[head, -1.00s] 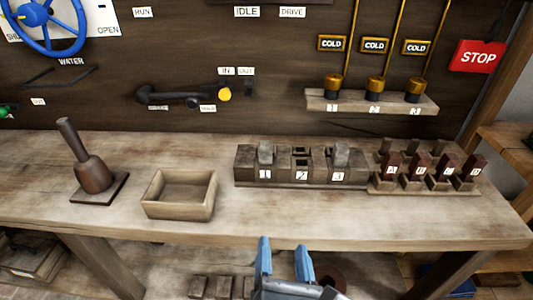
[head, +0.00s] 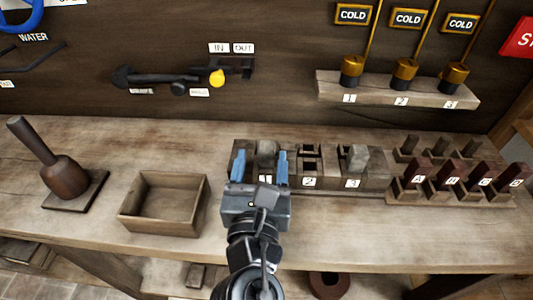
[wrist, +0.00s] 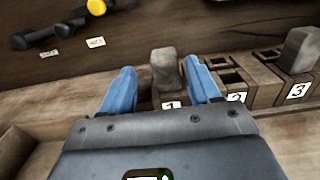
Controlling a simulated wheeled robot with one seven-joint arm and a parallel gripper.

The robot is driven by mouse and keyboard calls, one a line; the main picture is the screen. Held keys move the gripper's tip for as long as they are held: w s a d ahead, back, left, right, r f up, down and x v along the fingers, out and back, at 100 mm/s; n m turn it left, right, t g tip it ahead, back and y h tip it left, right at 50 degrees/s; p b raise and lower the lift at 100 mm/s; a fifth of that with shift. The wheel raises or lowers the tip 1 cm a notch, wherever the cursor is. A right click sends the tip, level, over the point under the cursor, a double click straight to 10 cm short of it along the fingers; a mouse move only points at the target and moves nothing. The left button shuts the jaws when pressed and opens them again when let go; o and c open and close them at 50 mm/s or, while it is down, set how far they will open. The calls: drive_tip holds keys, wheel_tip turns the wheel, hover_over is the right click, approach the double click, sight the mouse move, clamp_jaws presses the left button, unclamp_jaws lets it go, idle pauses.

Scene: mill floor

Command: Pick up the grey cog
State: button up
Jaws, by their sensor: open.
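A grey block-shaped cog (head: 267,149) stands upright in slot 1 of a dark wooden holder (head: 331,182) on the bench. In the wrist view, this cog (wrist: 165,68) shows between and just beyond my fingertips. A second grey block (head: 357,157) stands in slot 3, and slot 2 looks empty. My gripper (head: 261,157) is open, with one blue finger on each side of the slot 1 cog in the picture. I cannot tell whether the fingers touch it. The cog's lower part is hidden.
A rack of dark red lettered pieces (head: 449,173) stands right of the holder. An empty wooden box (head: 130,213) and a mallet (head: 60,172) are to the left. A shelf with numbered brass valves (head: 398,92) juts from the wall behind. The front bench strip is clear.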

sight(266, 158)
drive_tip(key=w, duration=0.3)
drive_tip(key=w+d, duration=0.1)
drive_tip(key=w, duration=0.1)
drive_tip(key=shift+f, duration=0.2)
drive_tip(key=shift+s, duration=0.1)
drive_tip(key=shift+c, duration=0.3)
drive_tip(key=c, duration=1)
drive_tip(key=shift+o, duration=0.2)
drive_tip(key=shift+r, duration=0.1)
